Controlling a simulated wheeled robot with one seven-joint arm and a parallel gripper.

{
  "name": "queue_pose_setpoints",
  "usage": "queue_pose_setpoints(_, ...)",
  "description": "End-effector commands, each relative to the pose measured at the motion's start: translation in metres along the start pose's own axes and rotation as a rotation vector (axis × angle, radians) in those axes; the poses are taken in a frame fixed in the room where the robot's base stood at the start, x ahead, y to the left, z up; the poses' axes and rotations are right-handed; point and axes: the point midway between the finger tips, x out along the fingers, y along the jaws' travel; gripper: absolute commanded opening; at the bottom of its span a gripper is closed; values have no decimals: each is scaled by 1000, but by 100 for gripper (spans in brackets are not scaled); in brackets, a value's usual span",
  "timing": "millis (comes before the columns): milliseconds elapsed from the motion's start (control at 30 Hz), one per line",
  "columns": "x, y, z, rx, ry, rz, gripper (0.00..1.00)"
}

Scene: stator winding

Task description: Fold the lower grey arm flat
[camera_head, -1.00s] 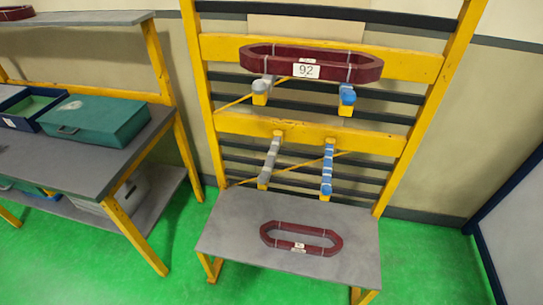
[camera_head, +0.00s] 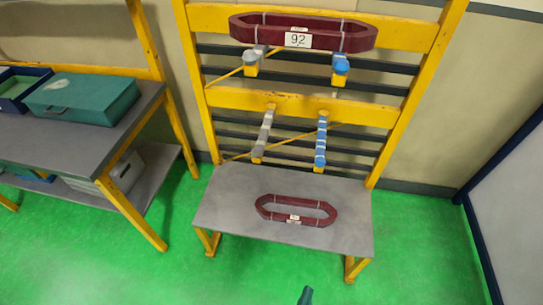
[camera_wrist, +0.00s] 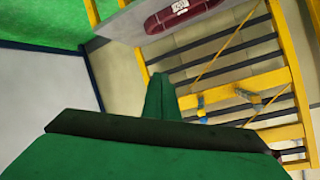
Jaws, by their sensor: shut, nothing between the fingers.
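The lower grey arm (camera_head: 264,136) sticks out toward me from the lower yellow crossbar of the rack, left of the lower blue arm (camera_head: 321,140). In the wrist view, which is turned over, a short grey arm (camera_wrist: 248,96) shows to the right of a blue-marked one (camera_wrist: 202,106). My gripper shows only as a dark teal tip (camera_head: 306,296) at the bottom edge of the head view. In the wrist view my green gripper (camera_wrist: 160,95) has its fingers together and empty, apart from the arms.
A dark red coil (camera_head: 297,210) lies on the grey rack table (camera_head: 225,225). Another coil tagged 92 (camera_head: 350,38) rests on the upper arms. A workbench with a teal case (camera_head: 85,98) stands at left. Green floor in front is clear; a blue-edged panel (camera_head: 515,205) is at right.

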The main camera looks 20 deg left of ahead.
Motion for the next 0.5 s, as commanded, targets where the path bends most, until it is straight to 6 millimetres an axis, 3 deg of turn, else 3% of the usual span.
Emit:
queue_pose_setpoints(100,32,-5,-1,86,-36,-29,0)
queue_pose_setpoints(500,120,-45,-16,344,-195,-172,0)
